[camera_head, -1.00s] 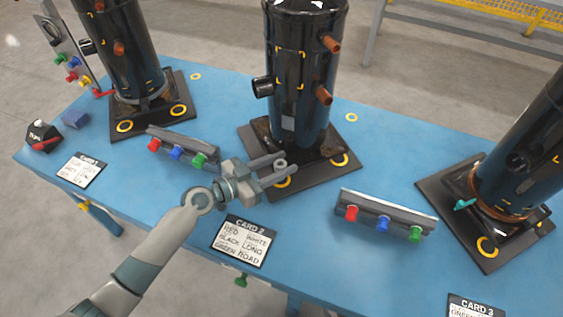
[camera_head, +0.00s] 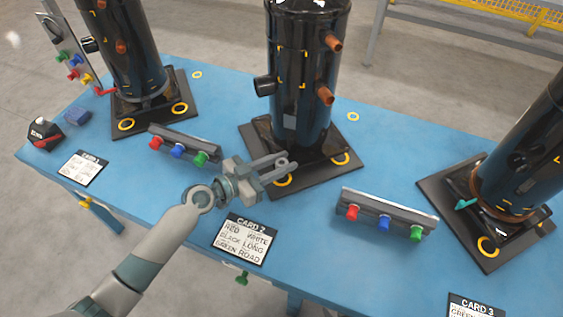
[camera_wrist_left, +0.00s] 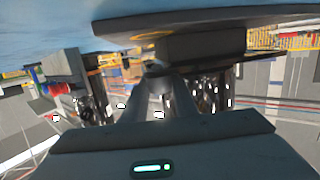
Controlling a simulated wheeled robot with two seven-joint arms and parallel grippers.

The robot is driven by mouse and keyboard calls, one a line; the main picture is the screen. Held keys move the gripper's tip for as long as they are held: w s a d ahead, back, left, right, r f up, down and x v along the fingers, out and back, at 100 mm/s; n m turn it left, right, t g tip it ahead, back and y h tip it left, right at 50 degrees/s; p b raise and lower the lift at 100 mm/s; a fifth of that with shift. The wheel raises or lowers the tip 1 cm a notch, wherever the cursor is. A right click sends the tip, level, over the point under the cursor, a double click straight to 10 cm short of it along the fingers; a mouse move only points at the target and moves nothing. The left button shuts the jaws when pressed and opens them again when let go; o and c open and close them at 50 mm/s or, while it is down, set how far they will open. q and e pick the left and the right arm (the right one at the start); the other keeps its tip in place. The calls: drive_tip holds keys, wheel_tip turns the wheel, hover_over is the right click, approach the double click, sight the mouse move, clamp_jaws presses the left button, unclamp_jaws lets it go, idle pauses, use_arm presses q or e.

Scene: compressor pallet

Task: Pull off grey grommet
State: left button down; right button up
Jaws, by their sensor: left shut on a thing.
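The grey grommet (camera_head: 282,161) is a small ring at the front of the middle black compressor (camera_head: 300,75), just above its black base plate (camera_head: 330,176). My left gripper (camera_head: 288,166) reaches in from the left, with its fingers shut on the grommet. In the left wrist view the finger pair (camera_wrist_left: 160,88) points at the compressor base, and the grommet is mostly hidden between the tips. I cannot tell whether the grommet is still seated. My right gripper is not in view.
Black compressors stand at the left (camera_head: 127,50) and right (camera_head: 515,160). Racks with red, blue and green pieces lie left (camera_head: 186,143) and right (camera_head: 387,213) of my gripper. Card 2 (camera_head: 241,238) lies below it on the blue table (camera_head: 310,222).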

use_arm(q)
drive_tip(key=shift+r, duration=0.35)
drive_tip(key=shift+r+p, duration=2.3)
drive_tip(key=shift+r, duration=0.55)
